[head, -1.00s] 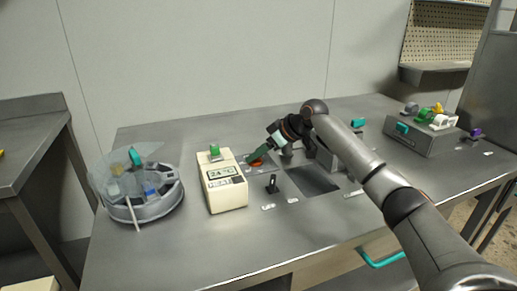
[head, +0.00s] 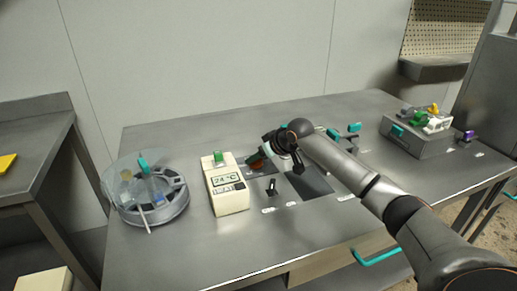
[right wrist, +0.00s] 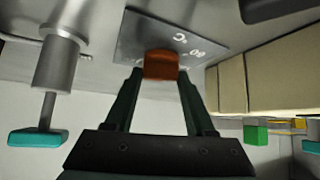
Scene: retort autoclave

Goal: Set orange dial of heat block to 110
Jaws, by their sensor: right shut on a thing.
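The orange dial (head: 257,167) sits on a grey plate (head: 262,173) beside the cream box. In the right wrist view the dial (right wrist: 160,65) is between my fingertips, and the plate (right wrist: 185,40) carries "80" and a "°C" mark. My right gripper (head: 258,160) comes in from the right and is shut on the dial, partly covering it in the head view. Which number the dial points at cannot be read. The cream box (head: 227,200) has a green top piece and a display reading about 24 °C. My left gripper is not in view.
A round grey carousel with a clear cover (head: 155,205) stands at the left. A black lever (head: 272,187) is just in front of the dial plate. A grey box with coloured parts (head: 420,140) stands at the right. The table front is clear.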

